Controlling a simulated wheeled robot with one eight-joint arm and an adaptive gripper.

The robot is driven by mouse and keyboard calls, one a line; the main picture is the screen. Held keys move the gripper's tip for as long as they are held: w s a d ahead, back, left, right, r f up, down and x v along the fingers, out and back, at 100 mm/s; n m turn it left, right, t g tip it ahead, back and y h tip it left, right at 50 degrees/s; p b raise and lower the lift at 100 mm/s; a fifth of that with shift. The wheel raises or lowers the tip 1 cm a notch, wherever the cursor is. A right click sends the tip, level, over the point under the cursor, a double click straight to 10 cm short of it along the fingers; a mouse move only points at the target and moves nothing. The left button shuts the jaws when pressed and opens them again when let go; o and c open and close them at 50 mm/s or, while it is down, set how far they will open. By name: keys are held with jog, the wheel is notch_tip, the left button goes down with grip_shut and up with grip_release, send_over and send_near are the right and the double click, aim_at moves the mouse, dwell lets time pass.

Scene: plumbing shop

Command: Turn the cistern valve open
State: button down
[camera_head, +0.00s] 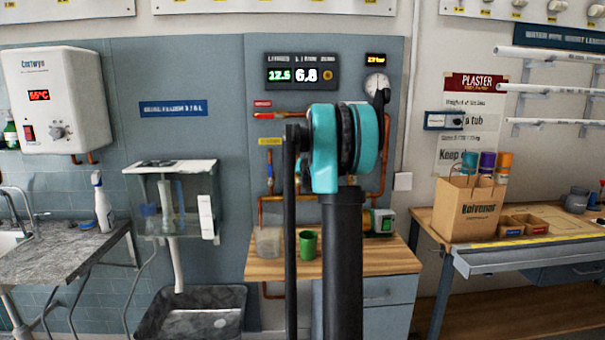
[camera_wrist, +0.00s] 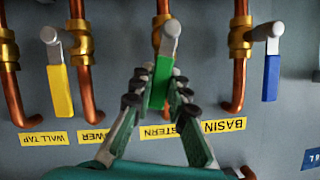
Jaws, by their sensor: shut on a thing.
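The cistern valve shows at the top middle of the wrist view as a green lever (camera_wrist: 159,84) hanging below a pale grey pivot knob (camera_wrist: 171,31), in front of a copper pipe. My gripper (camera_wrist: 159,93) is shut on the green lever, one dark-padded finger on each side of it. The lever looks roughly in line with the pipe. The yellow label (camera_wrist: 165,131) below it reads "...STERN", partly covered by my fingers. In the head view my arm hides the gripper and this valve.
Below the panel, the wooden counter (camera_head: 388,266) holds a green cup (camera_head: 307,245). A glass tank (camera_head: 172,205) stands left.

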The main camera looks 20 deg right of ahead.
jog(key=shift+w+a+n+h, duration=0.1)
jog(key=shift+a+n+h, duration=0.2)
jog(key=shift+n, duration=0.1)
dwell(0.3)
jog(key=c, duration=1.5)
grip_release()
jog(key=shift+o, duration=0.2)
jog(key=shift+r, duration=0.1)
jog(key=v, duration=1.2)
jog(key=shift+a, duration=0.1)
